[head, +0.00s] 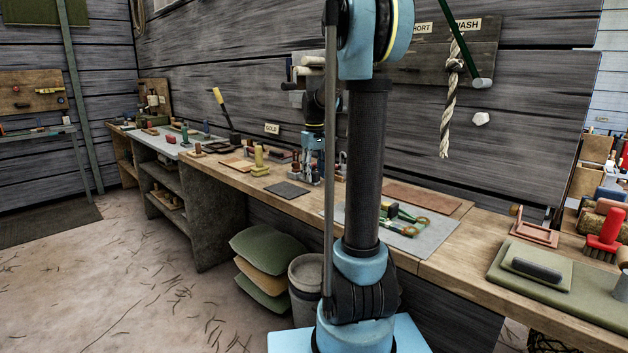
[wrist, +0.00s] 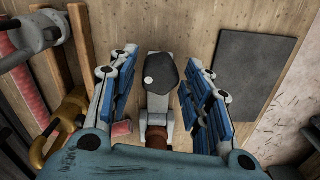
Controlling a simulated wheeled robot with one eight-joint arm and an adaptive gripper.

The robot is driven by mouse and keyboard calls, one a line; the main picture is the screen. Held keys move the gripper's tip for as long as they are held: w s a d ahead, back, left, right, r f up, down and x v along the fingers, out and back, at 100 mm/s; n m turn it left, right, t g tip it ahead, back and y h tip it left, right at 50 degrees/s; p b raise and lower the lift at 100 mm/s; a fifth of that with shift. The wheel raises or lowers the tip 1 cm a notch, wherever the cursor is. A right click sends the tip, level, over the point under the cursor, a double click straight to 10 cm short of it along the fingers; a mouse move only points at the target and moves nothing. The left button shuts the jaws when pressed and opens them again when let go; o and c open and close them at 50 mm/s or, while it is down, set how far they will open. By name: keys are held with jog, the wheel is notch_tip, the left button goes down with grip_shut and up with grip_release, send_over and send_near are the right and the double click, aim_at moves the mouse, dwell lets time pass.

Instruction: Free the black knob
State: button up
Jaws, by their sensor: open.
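In the wrist view a black, rounded knob (wrist: 161,72) with a small white spot sits at the end of a pale grey bar (wrist: 157,108). A brown piece lies at the bar's near end. My gripper (wrist: 157,62) is open, with its blue-padded fingers on either side of the knob and bar. Gaps show on both sides, so the fingers do not appear to touch it. In the head view my gripper hangs low over a cluster of small tools on the bench, partly hidden by my arm. I cannot make out the knob there.
A dark flat mat (wrist: 239,72) lies right of the gripper; it also shows in the head view (head: 288,190). A grey cylindrical part (wrist: 38,36) and a brass-coloured piece (wrist: 55,135) stand close on the left. A yellow object (head: 259,161) stands on the bench nearby.

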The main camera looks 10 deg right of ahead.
aim_at(315, 172)
jog(key=shift+r, duration=1.8)
